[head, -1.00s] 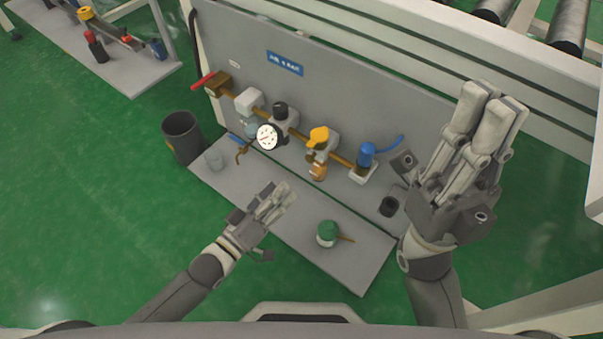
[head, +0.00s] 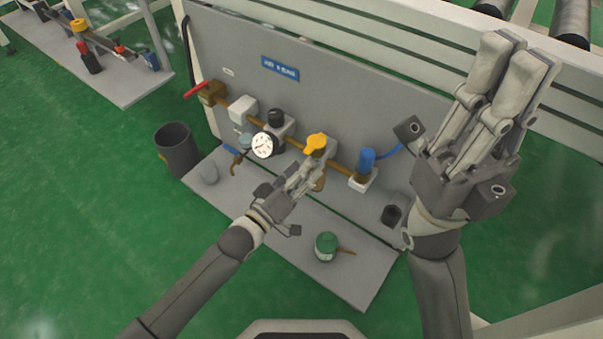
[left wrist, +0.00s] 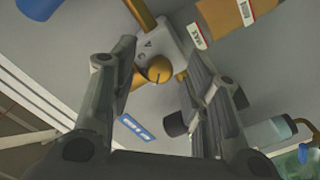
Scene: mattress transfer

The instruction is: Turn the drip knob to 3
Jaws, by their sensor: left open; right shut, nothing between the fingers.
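The yellow drip knob (head: 316,143) sits on top of a light grey lubricator block on the upright panel. In the left wrist view the yellow knob (left wrist: 158,69), with a small dark mark, shows between my fingers. Its amber bowl (left wrist: 225,22) carries a MAX label; in the head view my fingers partly cover it. My left gripper (head: 308,172) is open, just below and in front of the knob. I cannot tell whether the fingers touch it. The dial number is not readable. My right gripper (head: 516,62) is shut and empty, raised at the right.
A pressure gauge (head: 263,145) and black knob (head: 276,117) are left of the yellow knob; a blue-topped fitting (head: 365,165) is to its right. A green-lidded jar (head: 326,247) stands on the grey base shelf (head: 357,285). A dark bin (head: 177,150) stands at the left.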

